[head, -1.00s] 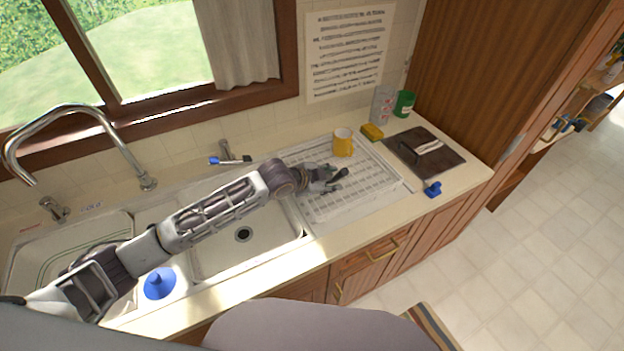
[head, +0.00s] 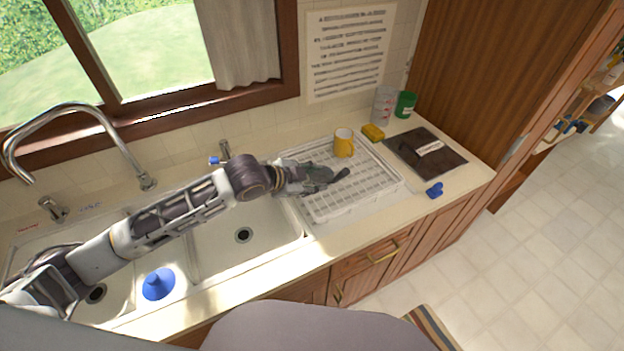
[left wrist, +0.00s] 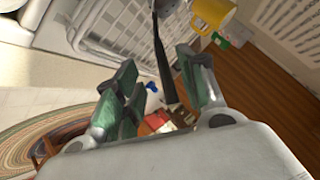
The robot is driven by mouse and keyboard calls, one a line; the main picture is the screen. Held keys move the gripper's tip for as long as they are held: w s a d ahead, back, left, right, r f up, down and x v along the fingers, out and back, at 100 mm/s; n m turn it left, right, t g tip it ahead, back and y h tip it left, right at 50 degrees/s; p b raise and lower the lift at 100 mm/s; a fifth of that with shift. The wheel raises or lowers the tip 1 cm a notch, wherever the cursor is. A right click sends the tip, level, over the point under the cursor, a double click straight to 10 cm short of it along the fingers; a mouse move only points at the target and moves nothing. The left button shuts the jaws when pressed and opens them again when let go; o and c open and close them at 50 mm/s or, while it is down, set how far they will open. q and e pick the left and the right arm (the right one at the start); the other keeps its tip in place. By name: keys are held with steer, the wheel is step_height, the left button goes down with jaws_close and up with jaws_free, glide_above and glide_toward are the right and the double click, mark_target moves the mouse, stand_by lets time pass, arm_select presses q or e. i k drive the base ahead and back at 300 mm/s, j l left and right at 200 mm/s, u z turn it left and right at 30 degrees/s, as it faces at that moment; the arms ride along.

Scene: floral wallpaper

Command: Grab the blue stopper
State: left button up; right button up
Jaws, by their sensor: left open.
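A blue cone-shaped piece (head: 158,284) with a wide round base sits on the sink divider at the lower left in the head view. A smaller blue piece (head: 435,190) lies on the counter right of the dish rack. I cannot tell which of the two is the stopper. My left gripper (head: 335,179) is over the white dish rack, below the yellow mug, apart from both blue pieces. My right gripper is out of view.
The yellow mug (head: 344,143) stands on the dish rack (head: 355,202). A tall faucet (head: 100,112) rises over the sink at left.

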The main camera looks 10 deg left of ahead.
mark_target(159, 283)
steer(key=u, duration=2)
steer(key=j+z, duration=0.45)
steer(key=i+j+z, duration=0.1)
steer(key=j+z, duration=0.35)
steer(key=k+j+z, duration=0.1)
steer(key=j+z, duration=0.35)
steer(key=k+j+z, duration=0.1)
steer(key=j+z, duration=0.35)
